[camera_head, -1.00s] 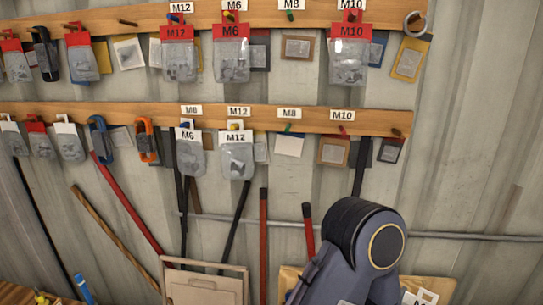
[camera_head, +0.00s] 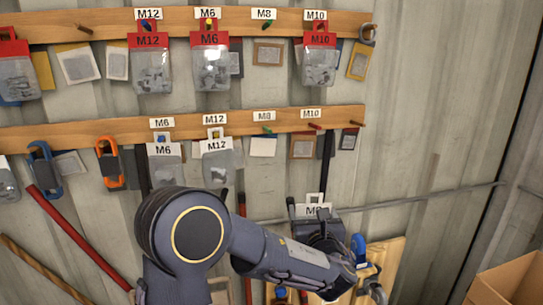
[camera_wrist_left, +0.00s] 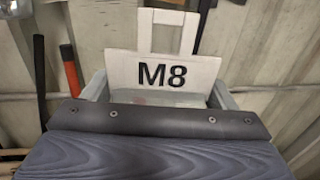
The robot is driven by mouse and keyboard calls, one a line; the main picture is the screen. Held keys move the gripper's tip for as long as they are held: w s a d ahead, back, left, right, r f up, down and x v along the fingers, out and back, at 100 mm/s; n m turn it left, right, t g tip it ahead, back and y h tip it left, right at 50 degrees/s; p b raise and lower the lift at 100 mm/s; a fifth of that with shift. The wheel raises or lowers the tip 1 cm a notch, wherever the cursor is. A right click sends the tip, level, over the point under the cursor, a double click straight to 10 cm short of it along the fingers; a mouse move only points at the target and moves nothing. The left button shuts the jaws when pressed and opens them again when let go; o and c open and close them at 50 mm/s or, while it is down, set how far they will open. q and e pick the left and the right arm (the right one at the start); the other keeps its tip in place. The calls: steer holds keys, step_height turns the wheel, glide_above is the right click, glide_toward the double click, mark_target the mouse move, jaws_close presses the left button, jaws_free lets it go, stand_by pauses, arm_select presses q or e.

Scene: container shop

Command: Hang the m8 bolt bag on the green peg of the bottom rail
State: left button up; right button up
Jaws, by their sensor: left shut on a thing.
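The M8 bag's white header card and square hanging loop (camera_head: 316,207) show in the head view below the bottom rail (camera_head: 185,125). My left gripper (camera_head: 318,222) is shut on the bag just under its card. The left wrist view shows the M8 card (camera_wrist_left: 165,73) upright, its loop pointing up and free; the bag's lower part is hidden. The bottom rail's green peg (camera_head: 267,130) sits under an M8 label, bare, up and left of the held bag. A white card (camera_head: 263,147) is on the wall below it. My right gripper is not in view.
A white-topped M12 bag (camera_head: 217,163) and M6 bag (camera_head: 163,166) hang left of the green peg. The red peg (camera_head: 314,126) to its right holds no bag. Red-topped bags hang on the top rail (camera_head: 85,25). A cardboard box (camera_head: 510,280) stands lower right.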

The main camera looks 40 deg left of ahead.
arm_select(q)
steer(key=s+a+r+n+g+y, duration=0.25)
steer(key=a+r, duration=0.65)
steer(key=r, duration=0.6)
steer(key=shift+m, duration=0.35)
steer(key=shift+f+p+x, duration=0.25)
steer(key=shift+x, duration=1.25)
steer(key=shift+f+p+x, duration=0.2)
steer(key=shift+p+x, duration=0.05)
steer(key=shift+x, duration=1.25)
steer(key=shift+f+p+x, duration=0.25)
steer(key=shift+x, duration=1.25)
steer(key=shift+w+a+f+b, duration=0.1)
steer(key=shift+a+b, duration=0.1)
steer(key=shift+a, duration=0.1)
steer(key=shift+w+a+f+b, duration=0.1)
steer(key=shift+a+f+b, duration=0.05)
steer(key=shift+a, duration=0.15)
steer(key=o, duration=1)
